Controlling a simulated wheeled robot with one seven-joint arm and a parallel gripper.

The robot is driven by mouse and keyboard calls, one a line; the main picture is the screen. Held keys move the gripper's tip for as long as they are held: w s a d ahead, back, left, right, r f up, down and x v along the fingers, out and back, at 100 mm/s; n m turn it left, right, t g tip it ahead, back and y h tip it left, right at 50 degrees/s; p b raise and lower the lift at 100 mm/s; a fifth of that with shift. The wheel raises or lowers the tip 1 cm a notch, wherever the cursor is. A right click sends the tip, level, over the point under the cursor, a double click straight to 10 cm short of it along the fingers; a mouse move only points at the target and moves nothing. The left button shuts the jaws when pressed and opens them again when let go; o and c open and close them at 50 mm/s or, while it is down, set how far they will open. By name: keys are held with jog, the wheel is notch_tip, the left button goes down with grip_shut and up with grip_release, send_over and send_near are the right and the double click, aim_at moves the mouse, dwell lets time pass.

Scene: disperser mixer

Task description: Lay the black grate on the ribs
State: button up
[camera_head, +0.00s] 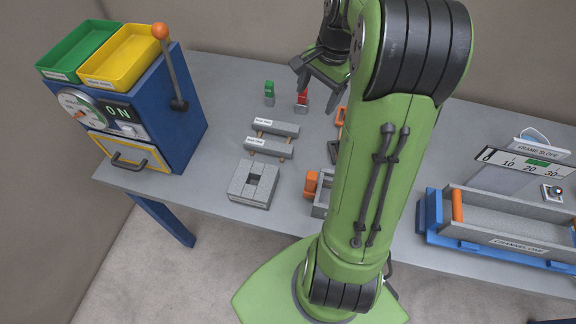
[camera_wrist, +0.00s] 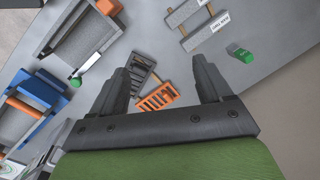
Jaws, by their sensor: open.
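The black grate (camera_wrist: 143,68) lies on the table in the wrist view, beyond and between my fingers. It touches or lies very close to an orange grate (camera_wrist: 157,99); I cannot tell whether they overlap. I cannot make out the ribs for certain in either view.
A blue machine (camera_head: 150,110) with a lever is left; a blue-ended channel (camera_head: 500,222) is right. My arm hides the middle.

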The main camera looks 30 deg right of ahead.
jog(key=s+a+r+n+t+h, duration=0.1)
jog(key=s+a+r+n, duration=0.15)
jog(key=a, duration=0.35)
jog(key=s+a+r+n, duration=0.2)
jog(key=a+r+n, duration=0.15)
jog(key=a, duration=0.25)
jog(key=s+a+n+t, duration=0.3)
jog(key=s+a+n, duration=0.4)
jog(key=s, duration=0.5)
jog(key=shift+a+f+n, duration=0.25)
jog(key=shift+f+n, duration=0.05)
jog(key=shift+n, duration=0.7)
